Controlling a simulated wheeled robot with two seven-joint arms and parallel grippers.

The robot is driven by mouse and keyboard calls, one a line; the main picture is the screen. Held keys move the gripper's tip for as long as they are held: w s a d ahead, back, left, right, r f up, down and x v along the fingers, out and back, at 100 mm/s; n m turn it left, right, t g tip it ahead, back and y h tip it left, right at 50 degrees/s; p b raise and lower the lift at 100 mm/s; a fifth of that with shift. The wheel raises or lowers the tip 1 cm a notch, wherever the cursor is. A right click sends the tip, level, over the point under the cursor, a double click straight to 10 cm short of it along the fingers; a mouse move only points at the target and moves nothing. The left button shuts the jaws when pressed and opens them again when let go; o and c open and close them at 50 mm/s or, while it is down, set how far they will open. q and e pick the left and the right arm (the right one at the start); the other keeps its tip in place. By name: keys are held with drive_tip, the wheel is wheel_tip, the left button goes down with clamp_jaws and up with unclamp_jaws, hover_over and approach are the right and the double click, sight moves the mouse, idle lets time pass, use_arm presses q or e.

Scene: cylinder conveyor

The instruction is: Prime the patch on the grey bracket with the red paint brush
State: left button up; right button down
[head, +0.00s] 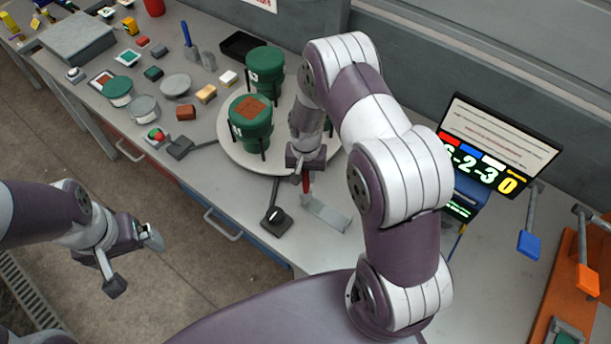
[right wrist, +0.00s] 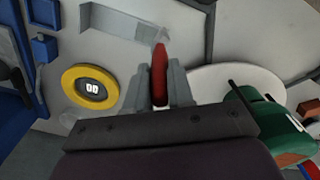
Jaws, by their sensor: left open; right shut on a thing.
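My right gripper (head: 306,168) is shut on the red paint brush (head: 306,183), which points down from between its fingers. The brush (right wrist: 160,75) also stands between the two grey fingers of my right gripper (right wrist: 160,88) in the right wrist view. The grey bracket (head: 326,213) lies on the bench just below and right of the brush. It also shows near the top of the right wrist view (right wrist: 122,32), close to the brush's far end. I cannot tell whether brush and bracket touch, and the patch is not clear. My left gripper (head: 134,262) is open and empty, over the floor.
A black-based device (head: 274,220) stands left of the bracket. A round pale turntable (head: 224,140) with green canisters (head: 251,122) is behind. A screen (head: 492,148) and hanging blue (head: 529,244) and orange tools are at right. A yellow ring dial (right wrist: 91,87) shows in the right wrist view.

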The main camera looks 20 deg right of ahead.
drive_tip(key=shift+w+d+r+p, duration=0.1)
drive_tip(key=shift+d+r+p, duration=0.15)
drive_tip(key=shift+r, duration=0.2)
drive_tip(key=shift+w+d+r+p, duration=0.1)
drive_tip(key=shift+d+r+p, duration=0.15)
drive_tip(key=shift+r, duration=0.2)
drive_tip(key=r+p, duration=0.2)
drive_tip(key=r, duration=0.1)
drive_tip(key=shift+s+a+r, duration=0.15)
drive_tip(key=shift+a, duration=0.25)
drive_tip(key=shift+r+p, duration=0.3)
use_arm(q)
drive_tip(key=r, duration=0.4)
drive_tip(key=shift+s+r, duration=0.2)
drive_tip(key=shift+s, duration=0.05)
use_arm(e)
drive_tip(key=shift+d+r, duration=0.2)
